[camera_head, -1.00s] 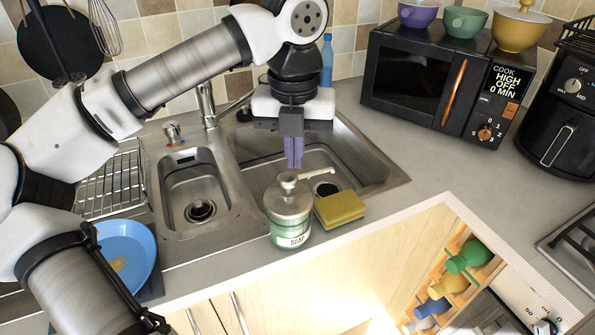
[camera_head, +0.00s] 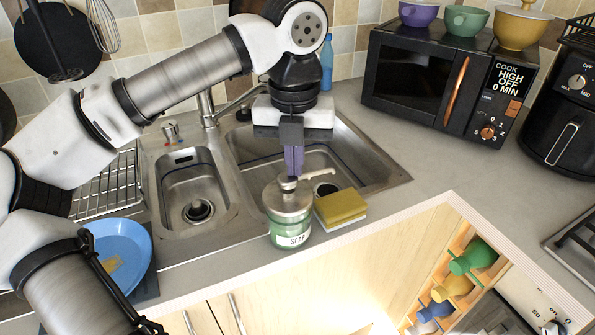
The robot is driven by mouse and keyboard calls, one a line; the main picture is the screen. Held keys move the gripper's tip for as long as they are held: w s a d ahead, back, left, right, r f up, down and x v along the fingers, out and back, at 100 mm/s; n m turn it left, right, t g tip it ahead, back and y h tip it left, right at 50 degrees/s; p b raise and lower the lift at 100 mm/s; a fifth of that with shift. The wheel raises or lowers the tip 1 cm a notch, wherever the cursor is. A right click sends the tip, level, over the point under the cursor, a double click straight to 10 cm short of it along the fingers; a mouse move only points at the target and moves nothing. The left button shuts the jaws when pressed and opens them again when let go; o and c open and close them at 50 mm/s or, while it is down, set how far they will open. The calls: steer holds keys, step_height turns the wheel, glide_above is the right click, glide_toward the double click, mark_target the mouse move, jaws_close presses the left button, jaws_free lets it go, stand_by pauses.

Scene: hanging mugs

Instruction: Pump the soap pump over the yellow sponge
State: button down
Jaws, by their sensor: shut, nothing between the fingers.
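The soap pump (camera_head: 289,222) is a green jar with a metal lid and a "SOAP" label. It stands upright on the counter's front edge by the sink. Its spout points right, toward the sponge. The yellow sponge (camera_head: 341,206), with a pale underside, lies on the counter just right of the jar. My gripper (camera_head: 292,176) points down with its purple fingers shut and empty. The fingertips are right at the top of the pump head and appear to touch it. The fingers partly cover the pump head.
The double sink (camera_head: 196,212) with its faucet (camera_head: 207,110) lies behind and left of the jar. A blue plate (camera_head: 120,255) is at the left. A black microwave (camera_head: 445,85) with bowls on top stands at the back right. The counter between sponge and microwave is clear.

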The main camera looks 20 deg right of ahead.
stand_by(0.5)
steer(key=shift+r+p, duration=0.65)
steer(key=shift+r, duration=0.35)
step_height(320, 180, up, 7)
steer(key=p, duration=0.4)
steer(key=shift+p, duration=0.35)
steer(key=shift+f, duration=0.1)
